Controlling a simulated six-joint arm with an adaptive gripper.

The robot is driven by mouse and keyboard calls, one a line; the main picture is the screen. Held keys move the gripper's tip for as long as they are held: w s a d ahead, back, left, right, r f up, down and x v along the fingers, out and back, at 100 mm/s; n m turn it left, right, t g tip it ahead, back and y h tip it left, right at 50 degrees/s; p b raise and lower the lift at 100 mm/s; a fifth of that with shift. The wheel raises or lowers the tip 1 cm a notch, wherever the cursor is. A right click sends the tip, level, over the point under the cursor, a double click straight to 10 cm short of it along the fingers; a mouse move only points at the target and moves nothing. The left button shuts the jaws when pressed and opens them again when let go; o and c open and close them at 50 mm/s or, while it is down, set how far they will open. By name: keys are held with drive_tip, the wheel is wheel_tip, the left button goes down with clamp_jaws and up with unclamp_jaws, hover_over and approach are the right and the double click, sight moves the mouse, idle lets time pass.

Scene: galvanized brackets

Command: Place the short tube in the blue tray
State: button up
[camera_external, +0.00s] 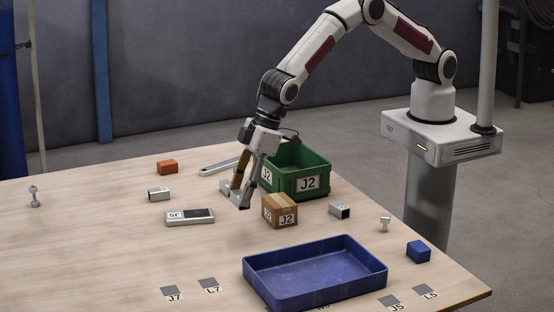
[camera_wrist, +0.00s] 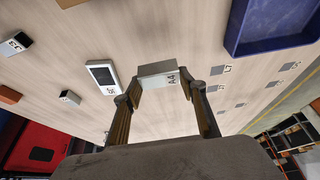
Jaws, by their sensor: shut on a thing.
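My gripper (camera_external: 235,196) is shut on a short, boxy grey metal piece marked A4 (camera_wrist: 158,74). In the wrist view the piece sits crosswise between the two fingertips (camera_wrist: 163,88). No open end of it shows, so I cannot tell whether it is hollow. In the external view the near finger partly hides it, and its height over the table is unclear. The blue tray (camera_external: 250,275) stands empty at the front of the table, to the right of and nearer than my gripper; its corner shows at upper right in the wrist view (camera_wrist: 237,30).
Short square tubes with dark ends lie at left (camera_external: 159,194) and right (camera_external: 340,211). A cardboard box (camera_external: 280,211) and a green bin (camera_external: 305,184) stand right of my gripper. A flat grey device (camera_external: 190,217) lies left. A blue block (camera_external: 418,251) is right of the tray.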

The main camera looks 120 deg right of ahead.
drive_tip(key=s+a+n+y, duration=0.1)
drive_tip(key=s+a+n, duration=0.35)
drive_tip(key=a, duration=1.05)
hover_over(334, 276)
drive_tip(key=s, duration=0.2)
drive_tip(key=shift+w+d+r+y, duration=0.25)
drive_tip(key=shift+r+y, duration=0.1)
drive_tip(key=shift+y, duration=0.05)
drive_tip(key=shift+f, duration=3.1)
drive_tip(key=shift+f, duration=1.9)
drive_tip(key=shift+f, duration=0.15)
drive_tip(key=o, duration=1.1)
